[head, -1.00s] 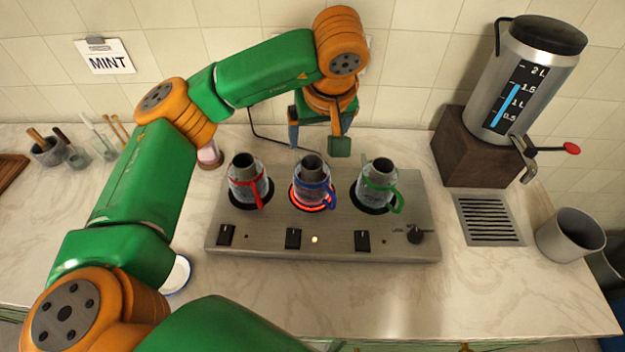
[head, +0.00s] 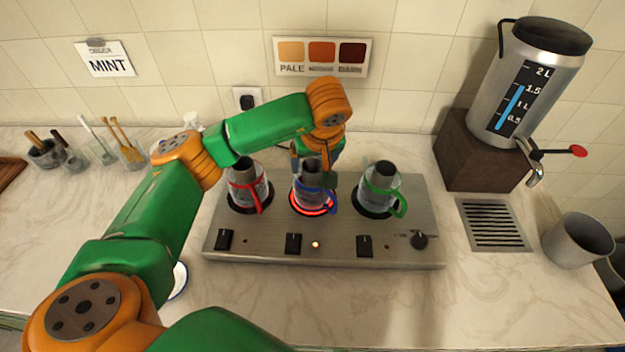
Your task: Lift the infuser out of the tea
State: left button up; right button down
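Three small glass pots stand on a steel hot plate (head: 280,249). The red-handled pot (head: 246,190) is at left, the blue-handled pot (head: 310,188) in the middle on a glowing red ring, and the green-handled pot (head: 379,187) at right. Each has a dark, tube-like top. I cannot make out an infuser as a separate thing. My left gripper (head: 313,170) is low at the top of the blue-handled pot, fingers pointing down and spread apart. Its fingertips are partly hidden by the pot, and I see nothing held between them. My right gripper is not in view.
A steel urn (head: 522,85) with a red-tipped tap stands at right, beside a drain grate (head: 492,224) and a grey cup (head: 578,240). Utensils in small containers (head: 103,152) stand at left. A MINT sign (head: 105,58) and colour chart (head: 320,57) hang behind.

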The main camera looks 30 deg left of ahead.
pick_arm(q)
grip_shut()
